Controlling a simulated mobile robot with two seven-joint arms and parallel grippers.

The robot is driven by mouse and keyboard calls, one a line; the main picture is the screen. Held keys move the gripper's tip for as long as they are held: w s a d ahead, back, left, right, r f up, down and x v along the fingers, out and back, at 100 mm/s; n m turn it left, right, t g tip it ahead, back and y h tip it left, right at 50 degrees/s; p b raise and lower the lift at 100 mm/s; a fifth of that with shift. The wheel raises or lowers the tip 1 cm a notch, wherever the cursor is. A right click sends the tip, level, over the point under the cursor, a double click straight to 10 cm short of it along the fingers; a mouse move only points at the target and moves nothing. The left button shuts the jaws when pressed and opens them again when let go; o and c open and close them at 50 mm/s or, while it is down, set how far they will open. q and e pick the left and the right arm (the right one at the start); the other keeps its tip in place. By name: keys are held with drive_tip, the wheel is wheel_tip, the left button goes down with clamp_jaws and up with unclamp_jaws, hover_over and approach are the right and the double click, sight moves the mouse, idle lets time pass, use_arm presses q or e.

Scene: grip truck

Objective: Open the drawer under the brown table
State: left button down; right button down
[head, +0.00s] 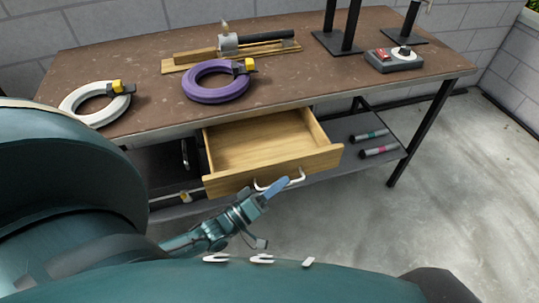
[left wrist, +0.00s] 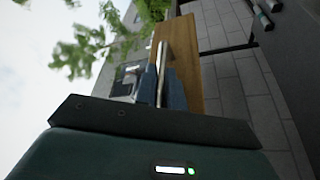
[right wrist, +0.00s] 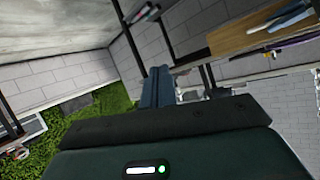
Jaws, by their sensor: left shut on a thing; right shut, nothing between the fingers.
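The light wooden drawer (head: 262,150) under the brown table (head: 330,75) is pulled out and looks empty inside. Its pale curved handle (head: 294,181) is on the front panel. My left gripper (head: 272,192) is at this handle. In the left wrist view my left gripper (left wrist: 159,88) is shut on the handle (left wrist: 161,62), with the drawer's wooden front (left wrist: 184,50) just beyond. My right gripper (right wrist: 157,86) shows in the right wrist view, shut and empty, away from the drawer. The head view does not show it.
On the tabletop lie a purple ring (head: 216,92) and a white ring (head: 84,108), each with a yellow-and-black piece, and a grey box (head: 393,60). A lower shelf (head: 352,132) holds two dark cylinders. The concrete floor (head: 455,200) at the right is clear.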

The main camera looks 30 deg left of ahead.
use_arm(q)
drive_tip(key=s+d+p, duration=0.1)
drive_tip(key=s+d, duration=0.3)
drive_tip(key=shift+d, duration=0.4)
use_arm(e)
drive_tip(key=shift+a+r, duration=0.1)
drive_tip(key=shift+r, duration=0.1)
use_arm(q)
drive_tip(key=shift+s, duration=0.1)
drive_tip(key=c, duration=1.5)
unclamp_jaws()
